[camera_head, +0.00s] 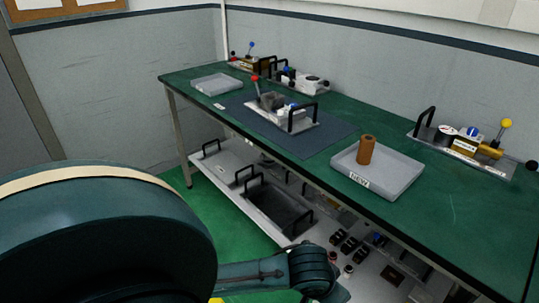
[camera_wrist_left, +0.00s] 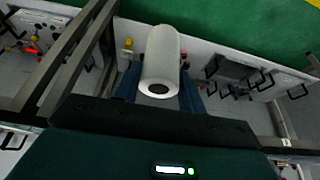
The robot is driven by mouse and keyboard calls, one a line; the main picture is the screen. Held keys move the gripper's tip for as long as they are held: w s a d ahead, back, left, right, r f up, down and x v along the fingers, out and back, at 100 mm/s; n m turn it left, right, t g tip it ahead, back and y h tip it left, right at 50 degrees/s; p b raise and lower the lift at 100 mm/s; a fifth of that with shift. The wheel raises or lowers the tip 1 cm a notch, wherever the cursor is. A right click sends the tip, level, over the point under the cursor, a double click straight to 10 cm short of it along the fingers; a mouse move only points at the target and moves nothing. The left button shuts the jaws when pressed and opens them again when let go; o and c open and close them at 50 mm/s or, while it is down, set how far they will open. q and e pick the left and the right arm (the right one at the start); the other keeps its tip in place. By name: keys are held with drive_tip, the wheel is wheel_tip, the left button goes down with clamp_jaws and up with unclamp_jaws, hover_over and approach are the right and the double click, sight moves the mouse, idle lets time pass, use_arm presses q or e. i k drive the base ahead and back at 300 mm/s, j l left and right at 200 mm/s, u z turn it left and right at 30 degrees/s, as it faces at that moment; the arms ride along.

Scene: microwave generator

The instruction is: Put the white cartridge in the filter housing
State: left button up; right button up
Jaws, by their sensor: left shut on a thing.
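The white cartridge (camera_wrist_left: 162,50) is a smooth cylinder with a dark hole in its near end. In the left wrist view it lies between the dark blue fingers of my left gripper (camera_wrist_left: 158,82), which is shut on it. The head view shows part of my left arm, but its gripper and the cartridge are out of sight there. A unit with a red lever (camera_head: 270,100), possibly the filter housing, stands on the dark mat on the green bench. Its inside is too small to make out. My right gripper is in neither view.
A grey tray (camera_head: 378,186) with a brown cylinder (camera_head: 365,150) upright in it stands on the green bench (camera_head: 440,215). An empty tray (camera_head: 216,83) is at the far left. Other units stand at the back and right. A lower shelf (camera_head: 235,185) holds several handled parts.

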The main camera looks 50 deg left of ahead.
sight(273, 108)
drive_tip(key=j+z, duration=0.1)
drive_tip(key=j, duration=0.65)
drive_tip(key=j+z, duration=0.1)
drive_tip(key=j, duration=0.6)
drive_tip(key=k+j+z, duration=0.1)
drive_tip(key=j, duration=0.6)
drive_tip(key=k+j, duration=0.1)
drive_tip(key=j, duration=0.65)
drive_tip(key=j+z, duration=0.15)
drive_tip(key=j, duration=0.55)
drive_tip(key=k, duration=0.05)
